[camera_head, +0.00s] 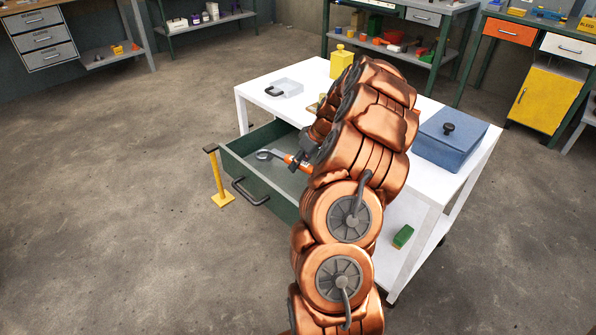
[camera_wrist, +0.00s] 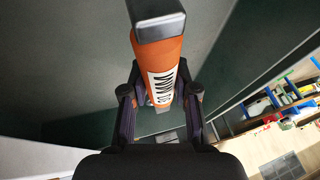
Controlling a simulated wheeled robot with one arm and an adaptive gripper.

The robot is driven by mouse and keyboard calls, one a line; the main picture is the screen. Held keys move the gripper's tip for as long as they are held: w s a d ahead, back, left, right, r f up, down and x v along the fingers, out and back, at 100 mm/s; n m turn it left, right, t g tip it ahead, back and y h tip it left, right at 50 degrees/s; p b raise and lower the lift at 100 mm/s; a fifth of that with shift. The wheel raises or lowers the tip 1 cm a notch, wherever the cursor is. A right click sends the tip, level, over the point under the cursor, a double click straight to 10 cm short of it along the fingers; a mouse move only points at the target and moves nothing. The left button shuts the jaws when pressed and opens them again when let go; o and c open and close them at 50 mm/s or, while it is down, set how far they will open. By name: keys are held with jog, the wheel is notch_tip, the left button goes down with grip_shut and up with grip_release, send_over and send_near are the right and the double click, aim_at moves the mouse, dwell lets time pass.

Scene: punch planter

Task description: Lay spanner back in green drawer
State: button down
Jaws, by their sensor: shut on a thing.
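The green drawer (camera_head: 243,180) is pulled out from the left side of the white table. In the wrist view the spanner's orange handle (camera_wrist: 158,62) lies between the two fingers. My gripper (camera_wrist: 160,97) is shut on the handle, and in the head view it reaches down at the drawer from the right. The drawer's grey floor (camera_wrist: 70,60) fills much of the wrist view. Whether the spanner touches the floor I cannot tell. My arm hides the drawer's right part.
A yellow stand (camera_head: 220,185) is left of the drawer. A green block (camera_head: 403,236) lies on the lower shelf.

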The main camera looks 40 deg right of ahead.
aim_at(299, 181)
notch_tip(299, 181, down, 3)
jog(key=shift+f+b, duration=0.1)
jog(key=shift+b, duration=0.25)
jog(key=c, duration=0.9)
grip_release()
jog(key=shift+p, duration=0.3)
